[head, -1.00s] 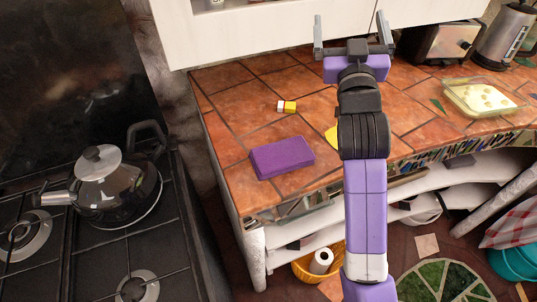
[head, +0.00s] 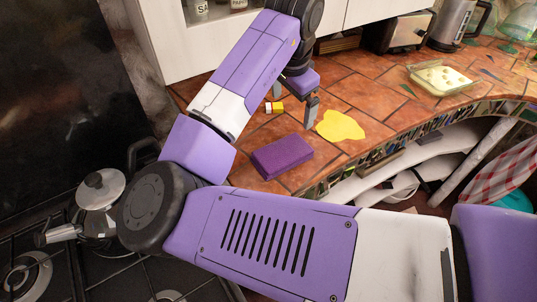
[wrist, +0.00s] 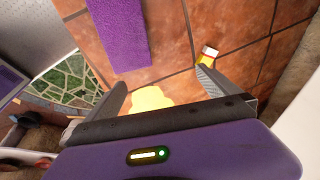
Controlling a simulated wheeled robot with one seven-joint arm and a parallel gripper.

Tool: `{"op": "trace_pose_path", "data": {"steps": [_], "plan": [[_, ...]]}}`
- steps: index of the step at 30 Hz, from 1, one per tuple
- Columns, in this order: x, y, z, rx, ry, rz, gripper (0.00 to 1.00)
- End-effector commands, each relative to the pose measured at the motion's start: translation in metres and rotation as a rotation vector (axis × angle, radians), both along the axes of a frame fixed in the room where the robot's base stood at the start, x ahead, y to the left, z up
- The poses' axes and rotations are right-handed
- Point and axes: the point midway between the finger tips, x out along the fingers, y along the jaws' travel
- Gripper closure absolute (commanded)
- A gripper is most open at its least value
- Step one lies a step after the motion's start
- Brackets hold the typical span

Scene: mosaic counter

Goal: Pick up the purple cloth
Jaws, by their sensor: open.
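The purple cloth (head: 282,156) is a flat, folded rectangle lying on the tiled counter near its front left edge. In the wrist view the cloth (wrist: 118,32) shows at the top, ahead of the fingers and left of centre. My gripper (head: 295,103) is open and empty above the counter, pointing down, just behind the cloth. In the wrist view my gripper (wrist: 163,85) has its two fingers spread wide, with the cloth beyond the left finger. Neither finger appears to touch it.
A yellow spill-like patch (head: 339,126) lies right of the cloth. A small yellow, white and red item (head: 274,107) lies close to my gripper. A glass dish (head: 442,78), toaster (head: 398,30) and kettle (head: 458,25) stand farther right. A pot (head: 100,190) sits on the stove at left.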

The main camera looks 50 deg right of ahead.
Motion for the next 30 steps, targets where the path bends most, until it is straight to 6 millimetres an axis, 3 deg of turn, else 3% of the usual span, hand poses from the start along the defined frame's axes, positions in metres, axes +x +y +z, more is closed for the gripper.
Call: {"op": "trace_pose_path", "data": {"steps": [3, 9, 30], "plan": [[-0.016, 0.031, -0.015, 0.142, 0.078, -0.038, 0.0], [-0.026, 0.059, -0.018, 0.257, 0.119, -0.08, 0.0], [-0.021, 0.063, -0.093, 0.259, 0.116, -0.085, 0.0]]}}
